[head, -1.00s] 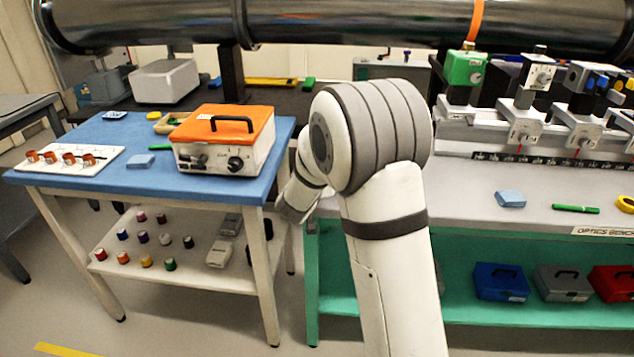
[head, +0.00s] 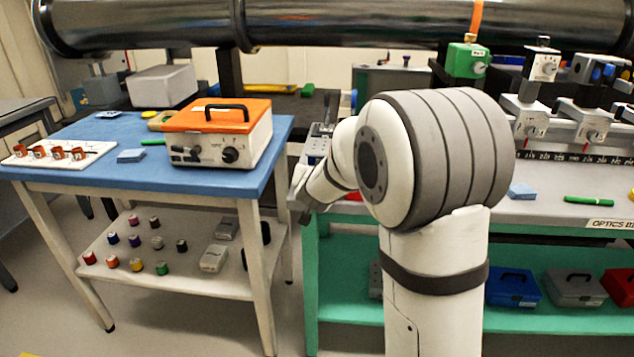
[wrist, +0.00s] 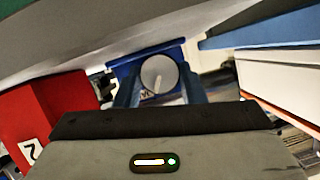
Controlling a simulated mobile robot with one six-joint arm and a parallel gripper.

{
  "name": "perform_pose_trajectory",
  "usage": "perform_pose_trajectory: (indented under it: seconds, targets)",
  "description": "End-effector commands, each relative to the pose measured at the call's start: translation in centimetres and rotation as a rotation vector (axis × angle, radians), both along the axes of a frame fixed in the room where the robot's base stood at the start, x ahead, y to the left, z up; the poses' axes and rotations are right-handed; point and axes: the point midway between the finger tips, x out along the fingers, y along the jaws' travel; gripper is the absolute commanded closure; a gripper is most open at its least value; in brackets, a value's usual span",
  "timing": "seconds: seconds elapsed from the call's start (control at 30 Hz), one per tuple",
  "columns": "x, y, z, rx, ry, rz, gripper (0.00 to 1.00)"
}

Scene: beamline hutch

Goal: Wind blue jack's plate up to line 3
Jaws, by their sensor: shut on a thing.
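In the wrist view a blue jack (wrist: 176,46) stands straight ahead, with a round grey knob (wrist: 159,72) facing me. The knob has a pale pointer mark on its face. My gripper (wrist: 160,88) is shut on the knob, one finger on each side of it. The jack's plate and its line marks cannot be made out. In the head view my arm reaches down to the left, between the blue table and the bench, and the blue jack is not visible there.
A red block (wrist: 38,110) labelled 2 is close on the left in the wrist view. In the head view the blue-topped table (head: 80,188) carries an orange-lidded box (head: 222,140). The optics bench (head: 560,208) stands to the right, its green lower shelf (head: 440,312) holding toolboxes.

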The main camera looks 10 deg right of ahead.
Motion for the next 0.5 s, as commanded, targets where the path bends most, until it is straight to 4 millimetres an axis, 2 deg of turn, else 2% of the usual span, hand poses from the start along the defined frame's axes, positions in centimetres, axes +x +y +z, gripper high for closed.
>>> perform_pose_trajectory:
  seconds: [0.47,0.5]
  targets:
    - [-0.01,0.07,-0.03,0.017,-0.003,0.002,0.86]
    - [-0.01,0.07,-0.03,0.017,-0.003,0.002,0.61]
